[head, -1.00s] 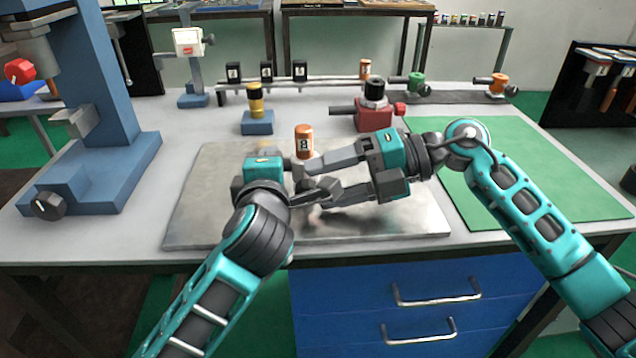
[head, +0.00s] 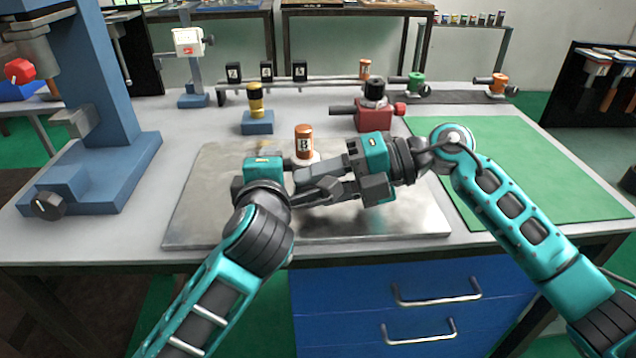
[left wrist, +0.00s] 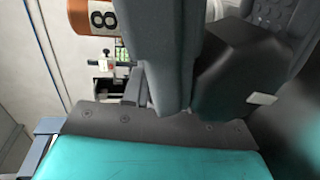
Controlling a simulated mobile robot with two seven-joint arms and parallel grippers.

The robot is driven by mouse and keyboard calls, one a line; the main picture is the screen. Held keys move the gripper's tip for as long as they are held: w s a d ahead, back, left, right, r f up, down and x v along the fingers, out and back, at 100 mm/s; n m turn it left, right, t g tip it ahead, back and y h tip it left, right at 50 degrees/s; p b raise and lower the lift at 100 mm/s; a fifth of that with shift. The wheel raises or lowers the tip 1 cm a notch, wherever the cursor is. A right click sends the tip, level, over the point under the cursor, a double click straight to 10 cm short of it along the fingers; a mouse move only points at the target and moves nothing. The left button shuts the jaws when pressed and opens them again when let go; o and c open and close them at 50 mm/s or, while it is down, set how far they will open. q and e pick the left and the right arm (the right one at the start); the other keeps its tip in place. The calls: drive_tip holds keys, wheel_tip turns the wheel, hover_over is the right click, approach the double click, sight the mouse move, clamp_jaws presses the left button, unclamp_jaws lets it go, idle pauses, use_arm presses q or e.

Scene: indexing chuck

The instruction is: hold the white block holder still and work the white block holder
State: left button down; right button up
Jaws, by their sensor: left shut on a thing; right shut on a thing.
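My left gripper (head: 308,193) comes in from the left at the front and is shut on the holder. My right gripper (head: 312,186) comes in from the right, its fingers close beside the left ones, and is shut on the holder too. The contact points are hidden. In the left wrist view the cylinder (left wrist: 97,15) shows at the top left, beside dark gripper parts.
The metal plate (head: 400,222) has bare room on both sides. Behind it stand a blue block with a yellow-and-black cylinder (head: 255,105) and a red fixture (head: 375,115). A tall blue machine (head: 95,100) stands at the left; a green mat (head: 560,180) lies at the right.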

drive_tip(key=shift+c, duration=0.8)
drive_tip(key=shift+a+r+h, duration=0.1)
drive_tip(key=shift+r+h, duration=0.05)
drive_tip(key=shift+h, duration=0.65)
drive_tip(key=shift+a+r+h, duration=0.1)
drive_tip(key=shift+r+h, duration=0.05)
drive_tip(key=shift+h, duration=0.65)
drive_tip(key=o, duration=1)
drive_tip(key=shift+d, duration=0.1)
drive_tip(key=shift+o, duration=0.2)
drive_tip(key=shift+f, duration=0.1)
